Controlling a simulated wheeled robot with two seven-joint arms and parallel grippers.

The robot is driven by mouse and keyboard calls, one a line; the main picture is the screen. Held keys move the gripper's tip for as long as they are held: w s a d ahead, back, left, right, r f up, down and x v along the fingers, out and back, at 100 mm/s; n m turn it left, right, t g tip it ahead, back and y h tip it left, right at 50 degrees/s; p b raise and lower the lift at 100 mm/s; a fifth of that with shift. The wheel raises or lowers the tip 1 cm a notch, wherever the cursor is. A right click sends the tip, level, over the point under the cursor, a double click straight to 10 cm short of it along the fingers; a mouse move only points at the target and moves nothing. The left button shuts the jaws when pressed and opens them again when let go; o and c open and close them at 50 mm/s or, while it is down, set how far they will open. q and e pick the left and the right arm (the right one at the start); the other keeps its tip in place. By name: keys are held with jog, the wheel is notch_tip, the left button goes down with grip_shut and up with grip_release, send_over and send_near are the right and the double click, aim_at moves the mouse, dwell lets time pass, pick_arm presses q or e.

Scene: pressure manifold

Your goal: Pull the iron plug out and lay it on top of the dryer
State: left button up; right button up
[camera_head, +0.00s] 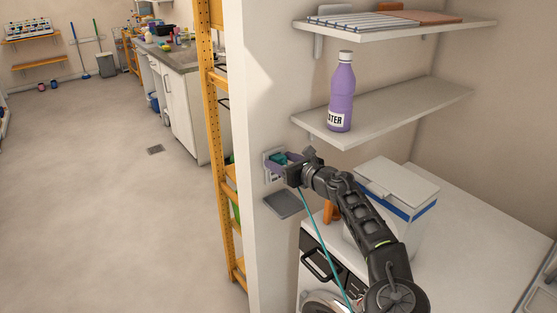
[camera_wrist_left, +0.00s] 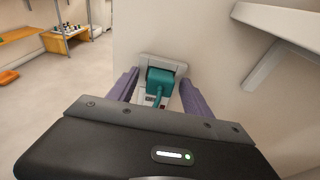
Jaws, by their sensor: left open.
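The teal iron plug (camera_wrist_left: 164,82) sits in a grey-framed wall socket (camera_wrist_left: 148,62), and it also shows in the head view (camera_head: 278,158). A teal cord (camera_head: 324,240) runs down from the plug to the lower edge of the head view. My left gripper (camera_head: 283,163) is at the socket. In the wrist view its two purple fingers (camera_wrist_left: 157,88) stand apart, one on each side of the plug; contact is not clear. The dryer's white top (camera_head: 458,212) is at the lower right, partly hidden by my arm. My right gripper is not seen.
A white box with a blue stripe (camera_head: 402,190) and an orange object (camera_head: 331,211) stand on the dryer top. A shelf with a purple bottle (camera_head: 341,95) is above. A grey wall plate (camera_head: 283,204) is below the socket. The dryer top's right side looks clear.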

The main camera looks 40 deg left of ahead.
aim_at(283, 162)
pick_arm(q)
grip_shut()
dwell(0.6)
jog(key=shift+d, duration=0.15)
dwell(0.4)
jog(key=shift+p+v, duration=0.55)
jog(key=shift+v, duration=2.3)
